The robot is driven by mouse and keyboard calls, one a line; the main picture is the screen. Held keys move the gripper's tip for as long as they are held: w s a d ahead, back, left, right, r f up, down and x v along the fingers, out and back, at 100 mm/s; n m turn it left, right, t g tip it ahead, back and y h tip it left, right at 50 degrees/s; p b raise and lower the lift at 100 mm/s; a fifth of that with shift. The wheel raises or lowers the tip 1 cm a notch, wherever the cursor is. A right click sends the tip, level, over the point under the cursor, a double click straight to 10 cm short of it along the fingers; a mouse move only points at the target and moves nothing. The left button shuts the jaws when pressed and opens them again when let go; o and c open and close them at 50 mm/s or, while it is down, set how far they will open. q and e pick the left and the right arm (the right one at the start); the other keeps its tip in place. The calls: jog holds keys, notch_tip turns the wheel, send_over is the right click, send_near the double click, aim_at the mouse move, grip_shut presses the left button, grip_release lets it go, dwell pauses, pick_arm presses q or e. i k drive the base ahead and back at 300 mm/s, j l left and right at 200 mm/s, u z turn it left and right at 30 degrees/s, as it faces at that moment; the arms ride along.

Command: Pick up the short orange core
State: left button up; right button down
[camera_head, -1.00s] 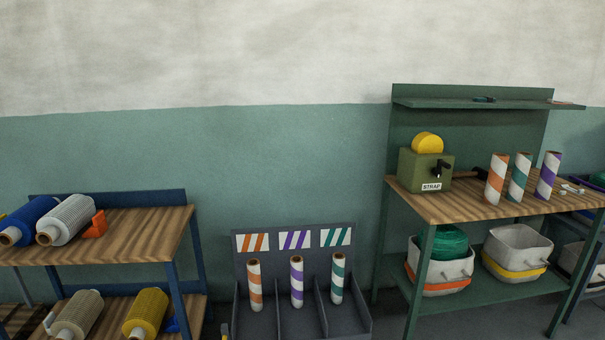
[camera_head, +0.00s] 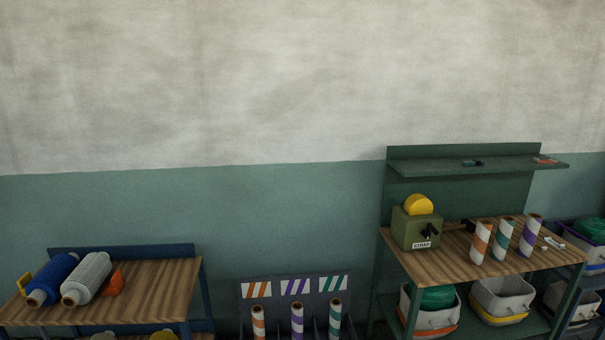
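An orange-and-white striped core (camera_head: 481,243) stands upright on the wooden top of the green bench (camera_head: 405,264). It is leftmost of three cores, beside a teal-striped core (camera_head: 503,240) and a purple-striped core (camera_head: 530,236). Another orange-striped core (camera_head: 258,325) stands in the left slot of the dark rack (camera_head: 268,279), under an orange-striped label; its lower part is cut off by the picture edge. I cannot tell for sure which orange core is the shorter. Neither of my grippers shows.
The rack also holds a purple core (camera_head: 297,322) and a teal core (camera_head: 335,320). A green strap box (camera_head: 415,231) stands on the bench left of the cores. Baskets (camera_head: 501,297) sit below. A blue-framed table (camera_head: 160,285) with netting rolls (camera_head: 88,277) stands left.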

aim_at(483, 228)
jog(key=u, duration=0.75)
jog(key=z, duration=1.85)
jog(key=i+l+u, duration=0.1)
jog(key=i+u, duration=0.2)
jog(key=i, duration=0.8)
